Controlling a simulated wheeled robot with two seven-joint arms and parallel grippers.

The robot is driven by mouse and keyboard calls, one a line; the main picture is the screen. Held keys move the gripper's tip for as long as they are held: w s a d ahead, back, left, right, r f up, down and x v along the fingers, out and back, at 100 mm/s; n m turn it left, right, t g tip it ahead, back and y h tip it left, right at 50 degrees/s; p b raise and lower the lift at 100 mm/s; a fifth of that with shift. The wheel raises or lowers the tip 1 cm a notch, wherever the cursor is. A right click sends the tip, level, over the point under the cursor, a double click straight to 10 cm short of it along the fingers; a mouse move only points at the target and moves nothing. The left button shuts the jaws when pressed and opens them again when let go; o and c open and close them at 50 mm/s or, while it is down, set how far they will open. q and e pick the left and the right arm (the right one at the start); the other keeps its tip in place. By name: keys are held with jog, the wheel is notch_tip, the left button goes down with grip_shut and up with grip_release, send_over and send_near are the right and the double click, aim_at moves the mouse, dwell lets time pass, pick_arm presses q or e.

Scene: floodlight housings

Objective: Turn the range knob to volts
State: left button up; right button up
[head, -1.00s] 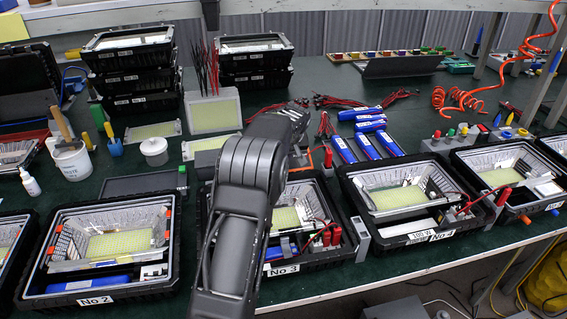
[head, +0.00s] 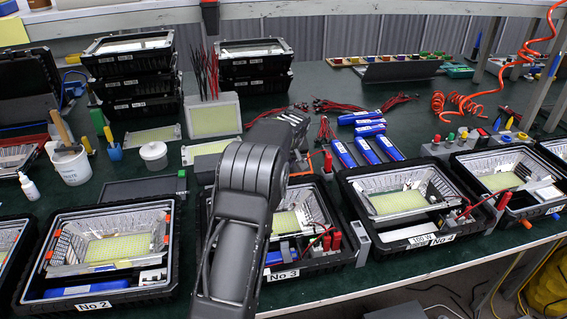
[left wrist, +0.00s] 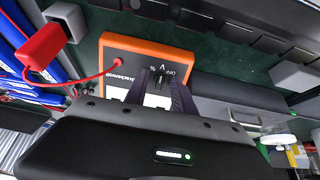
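An orange-cased meter (left wrist: 197,58) with a dark face shows in the left wrist view. Its small dark range knob (left wrist: 160,78) has markings around it, among them a V and OFF. The knob's pointer is too small to read. My left gripper (left wrist: 161,86) has its two dark fingers on either side of the knob, close to it. Whether they touch it I cannot tell. In the head view my left arm hides most of the meter; only an orange edge (head: 309,163) shows beside it. My right gripper is in neither view.
A red plug (left wrist: 42,47) with a red lead runs to the meter. Black trays with floodlight housings, such as tray No 2 (head: 93,305), line the bench front. Blue cylinders (head: 368,150) lie right of the meter. Stacked housings (head: 130,78) stand at the back left.

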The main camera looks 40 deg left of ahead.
pick_arm(q)
jog(key=v, duration=0.7)
jog(key=shift+d+r+b, duration=0.15)
jog(key=shift+r+b, duration=0.15)
jog(key=shift+b, duration=0.05)
jog(key=shift+s, duration=0.1)
